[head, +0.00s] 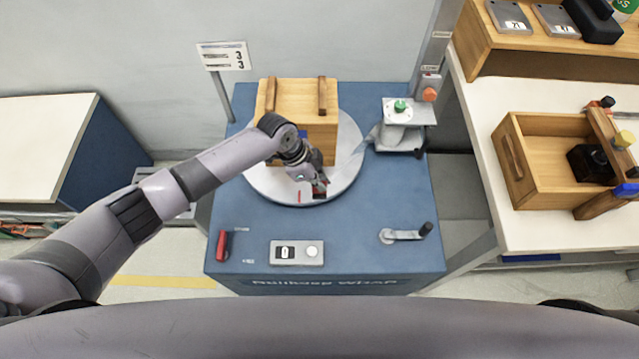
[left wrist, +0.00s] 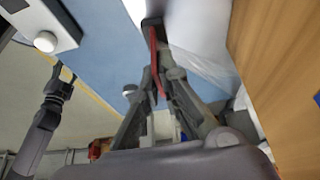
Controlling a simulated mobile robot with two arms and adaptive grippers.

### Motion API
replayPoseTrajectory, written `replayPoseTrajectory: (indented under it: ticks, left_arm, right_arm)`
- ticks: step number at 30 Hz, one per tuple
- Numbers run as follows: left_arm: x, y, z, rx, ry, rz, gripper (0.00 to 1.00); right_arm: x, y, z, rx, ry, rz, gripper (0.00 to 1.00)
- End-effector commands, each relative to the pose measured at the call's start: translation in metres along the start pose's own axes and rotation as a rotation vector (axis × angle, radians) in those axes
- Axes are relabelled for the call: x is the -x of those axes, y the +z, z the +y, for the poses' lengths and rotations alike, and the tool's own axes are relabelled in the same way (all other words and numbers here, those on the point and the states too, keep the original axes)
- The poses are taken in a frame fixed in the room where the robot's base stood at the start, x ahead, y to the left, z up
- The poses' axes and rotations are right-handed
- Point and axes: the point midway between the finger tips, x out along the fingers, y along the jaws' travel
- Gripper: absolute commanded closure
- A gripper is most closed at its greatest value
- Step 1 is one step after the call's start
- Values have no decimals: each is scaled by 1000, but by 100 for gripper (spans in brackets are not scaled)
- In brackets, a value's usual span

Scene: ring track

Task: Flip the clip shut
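My left gripper (head: 319,181) reaches down at the front edge of the white turntable (head: 262,185), in front of the wooden crate (head: 289,98). A small red clip (head: 320,191) shows just under its fingertips, partly hidden by them. In the left wrist view the fingers of the left gripper (left wrist: 157,74) close in on the red bar of the clip (left wrist: 153,42), which runs between them to a dark end. The clip's exact angle is unclear. A grey arm part with dark, finger-like ends stands at the left of that view, perhaps my right gripper (left wrist: 58,84).
Clear film stretches from a grey roll stand (head: 397,137) towards the crate. A red handle (head: 222,244), a counter panel (head: 297,253) and a crank (head: 405,235) line the front of the blue table (head: 350,225). A signpost (head: 223,56) stands behind left.

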Motion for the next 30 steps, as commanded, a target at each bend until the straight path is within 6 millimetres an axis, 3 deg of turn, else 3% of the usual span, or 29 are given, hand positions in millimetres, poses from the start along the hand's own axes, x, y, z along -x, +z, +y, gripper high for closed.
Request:
replayPoseTrajectory:
  ticks: [4,6,14,24,30]
  left_arm:
    - [1,0,0,2,-2,0,100]
    - [1,0,0,2,-2,0,92]
    - [1,0,0,1,-2,0,75]
    - [4,0,0,1,-3,0,75]
    - [32,0,-1,-2,-6,2,75]
  right_arm:
    - [1,0,0,0,0,0,54]
    - [1,0,0,1,0,0,54]
    - [1,0,1,1,1,0,54]
    - [1,0,6,3,7,0,54]
    - [1,0,4,2,4,0,54]
